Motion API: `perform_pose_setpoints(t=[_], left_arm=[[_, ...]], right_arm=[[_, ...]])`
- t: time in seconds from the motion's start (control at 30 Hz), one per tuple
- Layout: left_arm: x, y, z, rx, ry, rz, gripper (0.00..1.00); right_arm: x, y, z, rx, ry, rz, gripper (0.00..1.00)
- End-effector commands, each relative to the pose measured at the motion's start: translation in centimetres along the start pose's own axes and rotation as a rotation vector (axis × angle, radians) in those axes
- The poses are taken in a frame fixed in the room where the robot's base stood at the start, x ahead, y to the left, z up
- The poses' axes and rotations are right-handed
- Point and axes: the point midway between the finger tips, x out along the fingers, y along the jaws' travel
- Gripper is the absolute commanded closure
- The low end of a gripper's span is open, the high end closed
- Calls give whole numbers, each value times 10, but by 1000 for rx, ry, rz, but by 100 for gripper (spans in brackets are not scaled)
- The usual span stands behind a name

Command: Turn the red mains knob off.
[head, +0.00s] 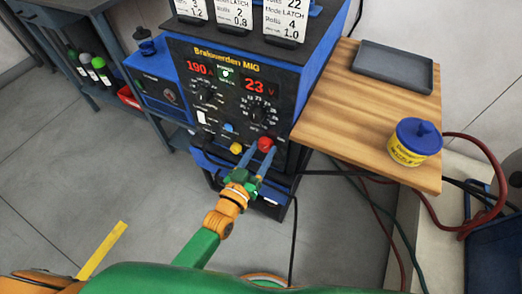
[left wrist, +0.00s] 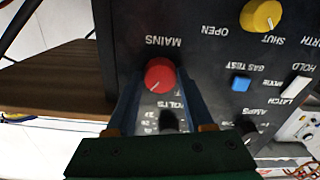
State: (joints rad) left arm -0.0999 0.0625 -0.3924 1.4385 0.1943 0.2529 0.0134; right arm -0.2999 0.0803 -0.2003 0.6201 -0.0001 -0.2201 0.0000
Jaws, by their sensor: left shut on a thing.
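The red mains knob (head: 265,144) is at the lower front of the black panel of the blue welder (head: 230,90). It also shows in the left wrist view (left wrist: 160,74), with the upside-down label MAINS beside it and a pale mark on its face. My left gripper (head: 259,154) has its blue fingers on both sides of the knob and is shut on it. In the left wrist view the fingers (left wrist: 158,92) reach up along the knob's two sides. The displays glow red with 190 and 23, and a green POWER lamp is lit. My right gripper is not in view.
A yellow knob (head: 236,148) and a blue button (head: 229,127) sit close left of the red knob. A wooden side table (head: 340,110) at right holds a grey tray (head: 395,68) and a yellow tub with blue lid (head: 414,142). Cables hang below it.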

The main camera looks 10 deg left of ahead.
Motion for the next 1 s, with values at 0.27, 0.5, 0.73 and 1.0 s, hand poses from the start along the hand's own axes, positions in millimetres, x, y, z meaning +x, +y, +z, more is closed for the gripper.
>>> perform_pose_setpoints(t=[0.27,0.5,0.73,1.0], left_arm=[[0,1,1,-255,-3,0,100],[0,1,1,-483,-4,0,100],[0,2,2,-703,-4,-1,100],[0,2,2,-957,-5,-1,100]], right_arm=[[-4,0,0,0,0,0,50],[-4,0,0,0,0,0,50],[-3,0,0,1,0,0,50],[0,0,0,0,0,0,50]])
